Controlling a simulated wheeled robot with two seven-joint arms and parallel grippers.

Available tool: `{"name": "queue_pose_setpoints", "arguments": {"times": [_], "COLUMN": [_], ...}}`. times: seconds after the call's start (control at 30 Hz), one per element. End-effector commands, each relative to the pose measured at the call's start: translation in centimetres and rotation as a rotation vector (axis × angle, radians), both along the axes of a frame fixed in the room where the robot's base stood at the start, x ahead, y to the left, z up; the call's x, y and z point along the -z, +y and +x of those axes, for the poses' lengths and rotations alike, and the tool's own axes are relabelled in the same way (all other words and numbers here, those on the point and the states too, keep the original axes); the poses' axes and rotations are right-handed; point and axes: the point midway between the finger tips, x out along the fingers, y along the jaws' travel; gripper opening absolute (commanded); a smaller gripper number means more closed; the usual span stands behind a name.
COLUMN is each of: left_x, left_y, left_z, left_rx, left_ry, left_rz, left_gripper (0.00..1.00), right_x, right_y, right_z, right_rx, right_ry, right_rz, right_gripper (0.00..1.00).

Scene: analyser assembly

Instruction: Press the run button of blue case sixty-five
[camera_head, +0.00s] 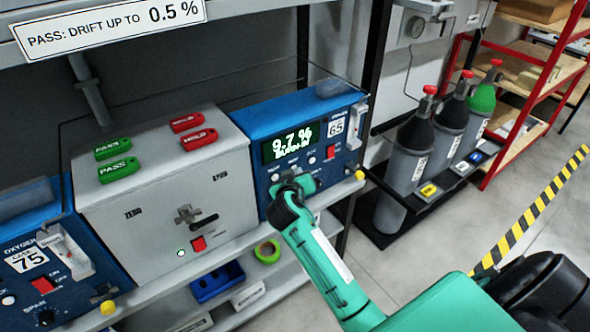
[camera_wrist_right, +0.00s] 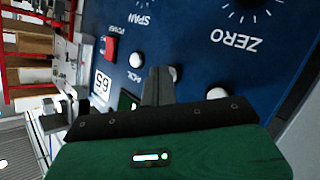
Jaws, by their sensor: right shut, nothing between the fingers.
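Blue case sixty-five (camera_head: 258,122) stands on the shelf, with a lit display (camera_head: 291,143) reading 9.7 % and a "65" label (camera_head: 336,125). A row of small white buttons lies below the display; I cannot read which is the run button. My right gripper (camera_head: 292,187) is shut and empty at the case's front, under the buttons. In the right wrist view its fingertips (camera_wrist_right: 158,85) are close to the middle white button (camera_wrist_right: 172,72), partly covering the area around it. Another white button (camera_wrist_right: 217,93) and the one beside "ACK" (camera_wrist_right: 136,60) are clear. Contact cannot be told. My left gripper is not in view.
A grey box (camera_head: 150,190) with green PASS and red HOLD tags stands left of the case. Blue case 75 (camera_head: 60,260) is farther left. Gas cylinders (camera_head: 405,165) stand to the right. A blue bin (camera_head: 217,282) and green tape (camera_head: 267,252) lie on the lower shelf.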

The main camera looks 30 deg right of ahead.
Motion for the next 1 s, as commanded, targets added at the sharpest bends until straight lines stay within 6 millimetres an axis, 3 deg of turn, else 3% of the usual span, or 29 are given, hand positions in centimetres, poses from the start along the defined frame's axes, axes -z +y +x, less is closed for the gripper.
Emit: {"name": "queue_pose_setpoints", "arguments": {"times": [1.0], "left_x": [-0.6], "left_y": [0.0], "left_z": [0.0], "left_rx": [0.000], "left_ry": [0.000], "left_rz": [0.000], "left_gripper": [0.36], "right_x": [0.0], "right_y": [-0.1], "right_z": [-1.7], "right_rx": [0.000], "right_ry": [-0.001], "right_rz": [0.000], "right_gripper": [0.00]}}
